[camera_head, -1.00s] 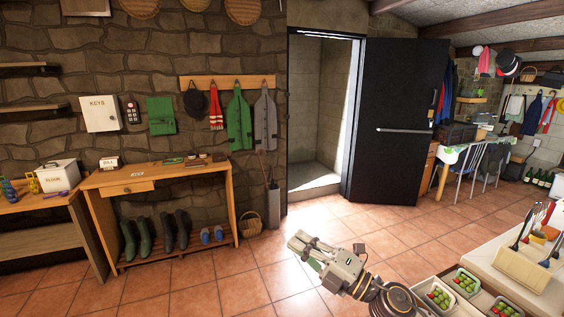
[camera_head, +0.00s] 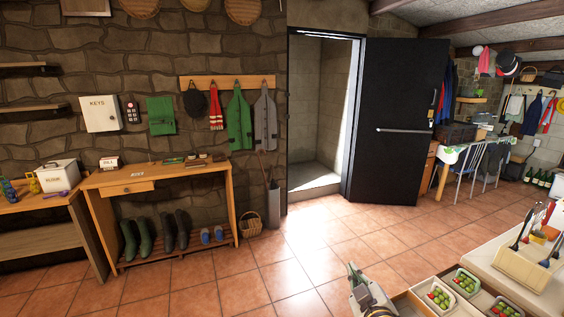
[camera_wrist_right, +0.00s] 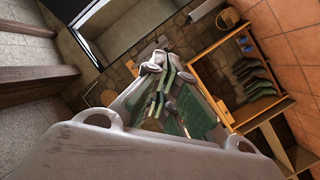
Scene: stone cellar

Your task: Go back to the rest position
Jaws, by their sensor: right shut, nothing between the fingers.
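My right gripper (camera_head: 355,275) shows at the bottom of the head view, right of centre, seen partly from behind above the tiled floor. It is shut and empty. No object is held. My left gripper is not in view.
A pale counter (camera_head: 483,258) with punnets of red and green produce (camera_head: 440,296) and a utensil holder stands close to the right of my gripper. A wooden bench (camera_head: 110,182) with boots is at the left. An open black door (camera_head: 400,150) stands behind. Floor between is clear.

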